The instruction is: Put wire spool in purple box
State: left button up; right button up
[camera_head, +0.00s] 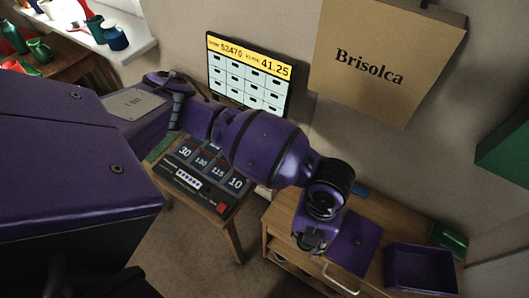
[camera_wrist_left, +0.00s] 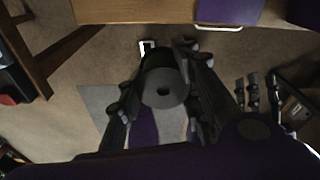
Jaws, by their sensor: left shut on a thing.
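The wire spool (camera_wrist_left: 165,90) appears in the left wrist view as a dark grey cylinder with a small hole in its end. My left gripper (camera_wrist_left: 158,72) is shut on it, with fingers on both sides. In the head view my left gripper (camera_head: 309,240) points down at the front edge of the wooden cabinet; the spool cannot be made out there. The open purple box (camera_head: 420,268) stands on the cabinet to the right, apart from the gripper, and looks empty. In the left wrist view, dark fingers, seemingly my right gripper (camera_wrist_left: 262,95), show at the right; their opening is unclear.
A flat purple panel (camera_head: 355,243) lies on the cabinet between gripper and box. A green item (camera_head: 449,239) is behind the box. A console (camera_head: 205,174) sits on a small table at left. A screen (camera_head: 249,72) and a Brisolca board (camera_head: 385,60) are behind.

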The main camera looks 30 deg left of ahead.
aim_at(412, 272)
jog(key=l, duration=1.35)
jog(key=k+z, duration=0.05)
